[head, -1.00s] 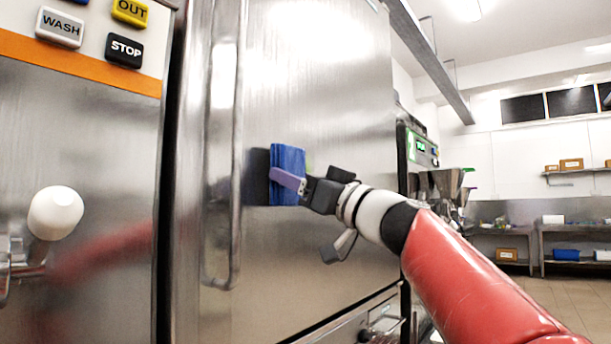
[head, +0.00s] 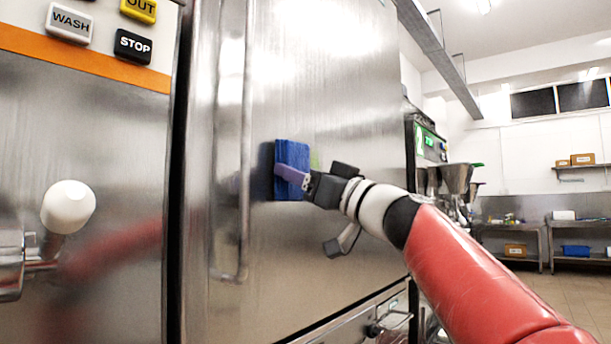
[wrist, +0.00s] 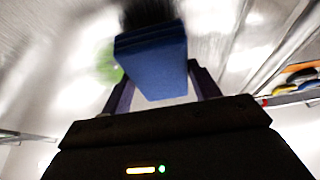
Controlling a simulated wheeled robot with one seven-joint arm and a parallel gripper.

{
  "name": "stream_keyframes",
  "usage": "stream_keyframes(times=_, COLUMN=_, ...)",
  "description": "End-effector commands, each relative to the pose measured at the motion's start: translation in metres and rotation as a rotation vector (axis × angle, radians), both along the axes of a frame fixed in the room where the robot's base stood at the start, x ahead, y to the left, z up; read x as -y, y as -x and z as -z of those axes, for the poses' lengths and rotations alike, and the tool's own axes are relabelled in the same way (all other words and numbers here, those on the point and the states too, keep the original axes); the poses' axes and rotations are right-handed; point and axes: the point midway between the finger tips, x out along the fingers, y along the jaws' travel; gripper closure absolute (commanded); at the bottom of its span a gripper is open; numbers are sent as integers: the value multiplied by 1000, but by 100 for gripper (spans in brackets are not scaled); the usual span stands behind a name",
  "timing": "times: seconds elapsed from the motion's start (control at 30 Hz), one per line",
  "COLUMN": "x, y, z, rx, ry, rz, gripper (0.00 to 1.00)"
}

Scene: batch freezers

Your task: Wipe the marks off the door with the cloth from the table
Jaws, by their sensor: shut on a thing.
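The blue cloth (head: 292,158) is a folded pad against the steel door (head: 335,110) in the head view. My gripper (head: 292,178) is shut on the cloth, its purple fingers on either side of it. In the wrist view the cloth (wrist: 158,65) sits between the two fingers, close to or touching the door; I cannot tell which. A green mark (head: 315,160) shows on the door just right of the cloth. It also appears as a blurred green patch (wrist: 108,62) in the wrist view. The door behind the cloth is hidden.
A long vertical handle (head: 246,150) stands out left of the cloth. A white knob (head: 68,206) and a button panel (head: 100,35) are farther left. A machine with a green display (head: 430,142) and steel tables (head: 510,232) are at the right.

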Motion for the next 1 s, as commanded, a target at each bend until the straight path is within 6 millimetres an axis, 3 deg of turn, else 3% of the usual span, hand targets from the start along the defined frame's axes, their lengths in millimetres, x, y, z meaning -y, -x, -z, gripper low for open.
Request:
stream_keyframes(times=0.57, x=-7, y=-7, z=0, rx=0, ry=0, rz=1, gripper=57)
stream_keyframes(times=1.0, x=16, y=-33, z=0, rx=0, ry=-1, rz=1, gripper=57)
